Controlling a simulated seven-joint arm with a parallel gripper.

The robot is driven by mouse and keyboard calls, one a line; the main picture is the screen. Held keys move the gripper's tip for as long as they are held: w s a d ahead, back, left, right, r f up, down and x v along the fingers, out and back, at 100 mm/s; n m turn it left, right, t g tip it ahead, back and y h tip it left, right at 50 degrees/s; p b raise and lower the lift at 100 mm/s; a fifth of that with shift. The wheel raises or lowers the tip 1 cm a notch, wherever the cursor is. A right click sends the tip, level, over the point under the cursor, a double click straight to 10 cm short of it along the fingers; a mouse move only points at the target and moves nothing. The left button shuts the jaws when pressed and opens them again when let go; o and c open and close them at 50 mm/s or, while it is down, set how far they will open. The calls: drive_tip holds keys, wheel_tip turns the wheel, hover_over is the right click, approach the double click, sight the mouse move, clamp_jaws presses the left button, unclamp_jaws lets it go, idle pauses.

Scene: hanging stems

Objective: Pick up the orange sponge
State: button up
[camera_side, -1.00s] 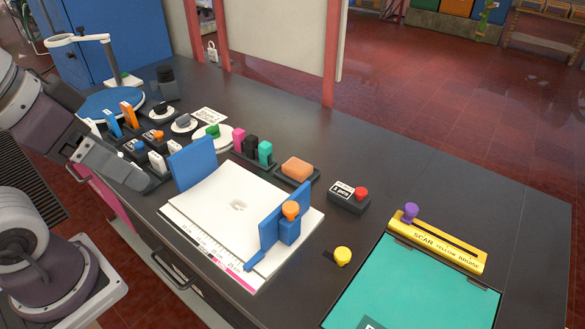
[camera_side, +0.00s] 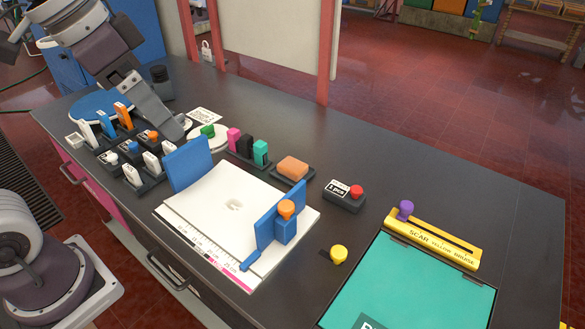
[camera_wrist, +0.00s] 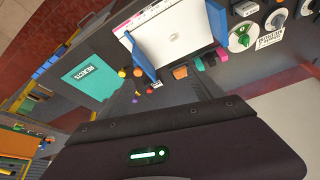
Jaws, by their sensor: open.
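The orange sponge (camera_side: 292,167) is a small rounded block. It sits in a shallow dark tray (camera_side: 290,181) on the dark bench, right of the pink, black and teal clips. In the wrist view the sponge (camera_wrist: 180,72) shows small, just above the dark housing that fills the lower part. My gripper (camera_side: 177,128) is left of the sponge in the side view, above the back left of the bench and well apart from it. It is open, and I see nothing held in it. Its fingertips are hard to make out.
A blue upright plate (camera_side: 187,163) stands between my gripper and a white board (camera_side: 225,205). Colored clips (camera_side: 247,147) stand left of the sponge, and a dark block with a red knob (camera_side: 345,195) is right of it. A teal mat (camera_side: 410,285) lies at the front right.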

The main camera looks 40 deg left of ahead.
drive_tip(key=w+a+f+m+g, duration=0.15)
drive_tip(key=w+m, duration=0.25)
drive_tip(key=w, duration=1)
drive_tip(key=m+g, duration=0.3)
drive_tip(key=m, duration=0.7)
hover_over(288, 162)
drive_tip(key=a, duration=0.1)
drive_tip(key=shift+t+y, duration=0.25)
drive_tip(key=shift+y, duration=0.15)
wheel_tip(288, 162, down, 20)
drive_tip(key=shift+a+r, duration=0.1)
drive_tip(key=shift+r, duration=0.05)
drive_tip(key=shift+m, duration=0.4)
drive_tip(key=f, duration=0.5)
drive_tip(key=d+f, duration=0.1)
drive_tip(key=f, duration=0.2)
drive_tip(key=shift+d, duration=0.1)
drive_tip(key=c, duration=1.6)
drive_tip(key=shift+o, duration=0.2)
wheel_tip(288, 162, up, 10)
